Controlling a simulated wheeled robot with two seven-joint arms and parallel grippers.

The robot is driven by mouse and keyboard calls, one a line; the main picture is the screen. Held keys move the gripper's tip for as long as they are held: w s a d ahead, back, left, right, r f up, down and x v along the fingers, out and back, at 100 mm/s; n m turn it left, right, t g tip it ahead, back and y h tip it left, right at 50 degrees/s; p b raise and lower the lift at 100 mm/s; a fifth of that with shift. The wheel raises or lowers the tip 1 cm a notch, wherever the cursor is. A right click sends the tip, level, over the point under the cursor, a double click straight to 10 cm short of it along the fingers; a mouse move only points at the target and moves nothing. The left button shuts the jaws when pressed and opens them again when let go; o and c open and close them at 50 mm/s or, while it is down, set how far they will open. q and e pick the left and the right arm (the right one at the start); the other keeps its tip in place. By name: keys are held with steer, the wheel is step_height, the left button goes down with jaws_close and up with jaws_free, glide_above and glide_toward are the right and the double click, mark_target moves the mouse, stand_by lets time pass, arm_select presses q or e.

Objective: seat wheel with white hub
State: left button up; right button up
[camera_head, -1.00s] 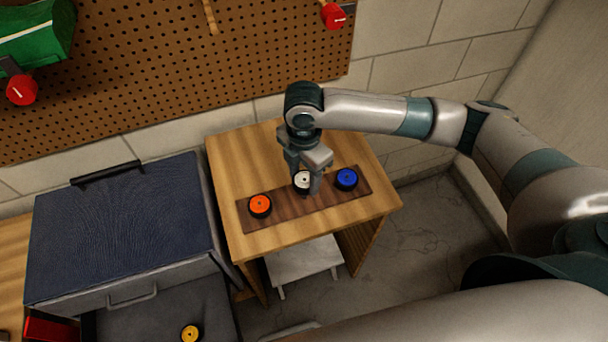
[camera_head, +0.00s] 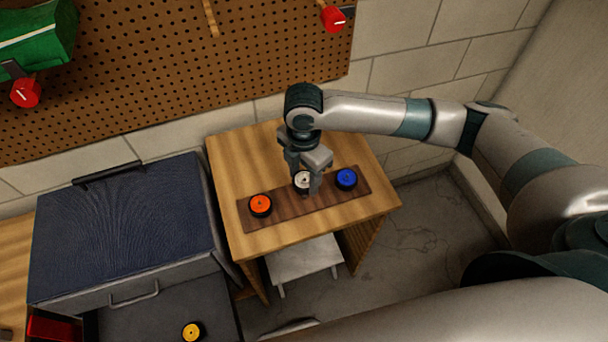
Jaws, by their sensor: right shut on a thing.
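The wheel with the white hub (camera_head: 301,180) is on the dark wooden board (camera_head: 282,214), between the other two wheels there. My right gripper (camera_head: 305,182) reaches down over it and is shut on it, with one finger in front hiding part of the wheel. I cannot tell whether the wheel touches the board. My left gripper is not in view.
A wheel with an orange hub (camera_head: 260,204) and one with a blue hub (camera_head: 346,178) lie on the board on the small wooden table (camera_head: 235,160). A yellow-hub wheel (camera_head: 191,331) lies in the open drawer of the dark cabinet (camera_head: 125,235). A pegboard (camera_head: 180,70) hangs behind, with red knobs.

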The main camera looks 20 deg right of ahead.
mark_target(304, 187)
steer(key=shift+p, duration=0.5)
stand_by(0.3)
steer(key=shift+f+b, duration=1)
steer(key=shift+f, duration=1.5)
stand_by(0.5)
steer(key=o, duration=1.1)
step_height(304, 187, up, 17)
steer(key=b, duration=0.4)
steer(key=shift+r, duration=0.2)
stand_by(0.4)
